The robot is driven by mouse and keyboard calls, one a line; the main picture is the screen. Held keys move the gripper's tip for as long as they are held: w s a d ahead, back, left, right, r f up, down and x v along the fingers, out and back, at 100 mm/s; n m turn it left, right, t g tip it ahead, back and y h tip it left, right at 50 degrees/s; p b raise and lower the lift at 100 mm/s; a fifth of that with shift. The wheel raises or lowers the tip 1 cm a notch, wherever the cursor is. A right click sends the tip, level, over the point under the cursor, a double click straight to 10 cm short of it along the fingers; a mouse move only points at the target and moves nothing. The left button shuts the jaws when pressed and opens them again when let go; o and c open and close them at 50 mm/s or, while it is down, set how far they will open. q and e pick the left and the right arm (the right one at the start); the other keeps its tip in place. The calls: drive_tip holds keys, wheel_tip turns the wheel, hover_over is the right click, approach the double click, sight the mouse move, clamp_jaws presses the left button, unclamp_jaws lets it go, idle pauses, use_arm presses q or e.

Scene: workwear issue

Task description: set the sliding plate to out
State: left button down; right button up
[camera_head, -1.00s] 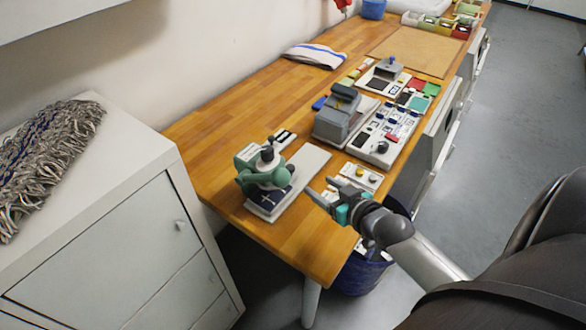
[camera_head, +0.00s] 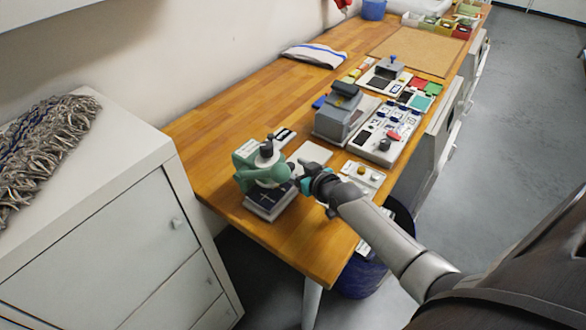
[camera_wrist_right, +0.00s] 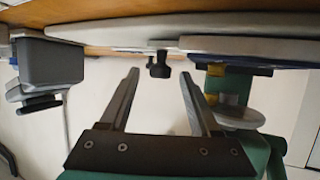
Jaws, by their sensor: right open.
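A green press (camera_head: 262,166) with a black knob on top stands near the front end of the wooden table. A dark plate (camera_head: 268,200) with a pale cross mark lies on its pale base; I cannot tell for sure which part is the sliding plate. In the right wrist view, a small black knob (camera_wrist_right: 158,66) sits on a pale plate edge (camera_wrist_right: 140,44), and the green press (camera_wrist_right: 240,125) is at the right. My right gripper (camera_head: 298,172) is beside the press. It is open, its fingertips (camera_wrist_right: 159,74) on either side of the knob without visible contact. My left gripper is out of view.
A grey machine (camera_head: 338,117) and a white panel with switches (camera_head: 387,135) stand farther along the table (camera_head: 235,115). A small panel with a yellow button (camera_head: 361,171) is near my right arm. A white cabinet (camera_head: 125,225) is at left, a blue bin (camera_head: 362,281) below.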

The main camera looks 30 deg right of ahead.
drive_tip(key=shift+w+f, duration=0.1)
drive_tip(key=shift+w, duration=0.3)
clamp_jaws()
idle(0.4)
idle(0.9)
